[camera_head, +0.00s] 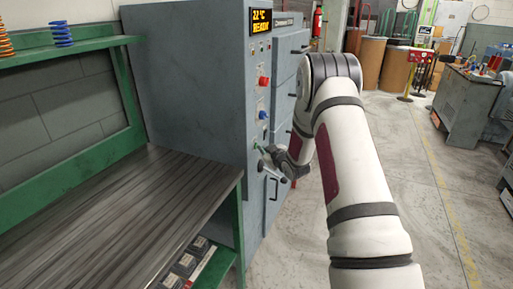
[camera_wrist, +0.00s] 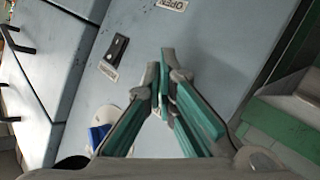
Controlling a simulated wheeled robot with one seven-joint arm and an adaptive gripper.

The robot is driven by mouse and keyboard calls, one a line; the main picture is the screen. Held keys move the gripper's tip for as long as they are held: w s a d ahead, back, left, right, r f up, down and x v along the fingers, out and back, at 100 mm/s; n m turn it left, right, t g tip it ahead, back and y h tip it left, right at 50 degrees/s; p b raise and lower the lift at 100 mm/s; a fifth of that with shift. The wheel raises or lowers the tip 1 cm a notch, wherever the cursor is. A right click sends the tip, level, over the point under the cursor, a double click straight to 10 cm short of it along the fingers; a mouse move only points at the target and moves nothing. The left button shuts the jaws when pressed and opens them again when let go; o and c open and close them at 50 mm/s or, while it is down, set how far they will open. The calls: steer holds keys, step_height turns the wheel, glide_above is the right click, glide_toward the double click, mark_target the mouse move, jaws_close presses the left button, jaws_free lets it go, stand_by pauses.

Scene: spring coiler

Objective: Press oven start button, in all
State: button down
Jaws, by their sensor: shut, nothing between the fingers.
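The oven (camera_head: 200,70) is a tall blue-grey cabinet with a lit display (camera_head: 260,22) reading 22 °C and what looks like READY. Below the display, its narrow panel carries a red control (camera_head: 264,81) and a blue button (camera_head: 263,115). My gripper (camera_head: 262,149) is beside the lower part of this panel, below the blue button. In the wrist view, my green-padded fingers (camera_wrist: 165,58) are shut and empty in front of the panel. The blue button (camera_wrist: 98,136) is left of the fingers there, and a black switch (camera_wrist: 114,48) is farther up. I cannot tell whether the fingertips touch the panel.
A green-framed bench with a slatted top (camera_head: 120,215) stands left of the oven. Orange (camera_head: 5,42) and blue (camera_head: 61,34) springs stand on its upper shelf. Oven doors with dark handles are right of the panel. Open floor (camera_head: 420,170) lies to the right.

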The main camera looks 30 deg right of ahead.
steer(key=shift+w+a, duration=0.2)
steer(key=shift+w, duration=0.05)
steer(key=shift+s+d, duration=0.1)
steer(key=shift+s, duration=0.05)
stand_by(0.5)
steer(key=shift+s+d, duration=0.4)
steer(key=shift+s, duration=0.1)
steer(key=shift+s, duration=0.1)
steer(key=s+d+p, duration=0.1)
steer(key=s, duration=0.1)
steer(key=s+d, duration=0.1)
steer(key=d, duration=0.1)
steer(key=shift+s+p, duration=0.4)
stand_by(0.7)
